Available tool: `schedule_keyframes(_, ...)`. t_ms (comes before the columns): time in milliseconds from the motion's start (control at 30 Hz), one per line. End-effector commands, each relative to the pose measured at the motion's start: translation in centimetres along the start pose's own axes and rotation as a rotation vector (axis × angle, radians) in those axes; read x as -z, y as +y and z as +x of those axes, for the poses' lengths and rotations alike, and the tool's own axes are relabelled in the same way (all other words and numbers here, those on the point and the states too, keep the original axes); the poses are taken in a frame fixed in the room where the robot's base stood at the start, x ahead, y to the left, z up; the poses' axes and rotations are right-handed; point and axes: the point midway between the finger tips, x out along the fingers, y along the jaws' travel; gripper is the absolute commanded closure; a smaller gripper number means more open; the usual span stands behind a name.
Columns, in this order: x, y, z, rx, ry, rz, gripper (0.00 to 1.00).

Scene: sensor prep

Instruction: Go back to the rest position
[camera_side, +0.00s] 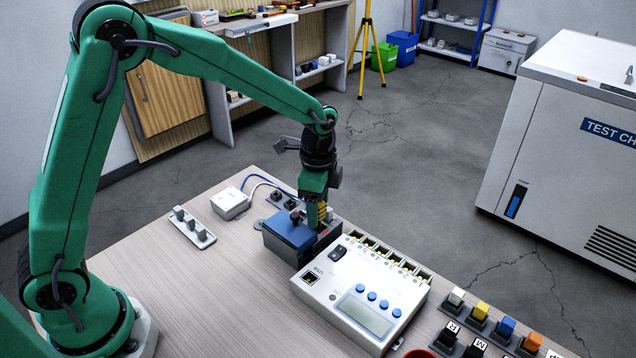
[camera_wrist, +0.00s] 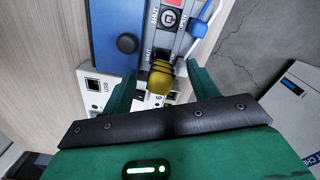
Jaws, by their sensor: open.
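My gripper (camera_side: 316,216) points down over the far right side of the blue-topped box (camera_side: 289,233) on the table. In the wrist view my gripper (camera_wrist: 161,84) is open, with one green finger on each side of a yellow ribbed plug (camera_wrist: 160,77). A gap shows between the plug and each finger. The plug sits at the box's grey labelled strip (camera_wrist: 160,47), near the white meter; its lower end is hidden. In the side view the yellow plug (camera_side: 322,210) shows partly behind a finger.
The white meter (camera_side: 362,288) with blue buttons stands right beside the box. A white cabled box (camera_side: 230,203) and a strip of grey pegs (camera_side: 192,228) lie to the left. Coloured blocks in holders (camera_side: 480,312) stand at front right. The air above the table is clear.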

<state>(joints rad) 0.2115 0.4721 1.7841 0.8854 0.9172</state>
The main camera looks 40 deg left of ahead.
Motion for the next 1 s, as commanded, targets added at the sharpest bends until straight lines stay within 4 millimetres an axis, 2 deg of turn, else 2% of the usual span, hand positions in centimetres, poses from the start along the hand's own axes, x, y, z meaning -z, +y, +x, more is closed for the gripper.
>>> schedule_keyframes(1000, 0.00, 0.00, 0.00, 0.000, 0.000, -0.778, 0.41)
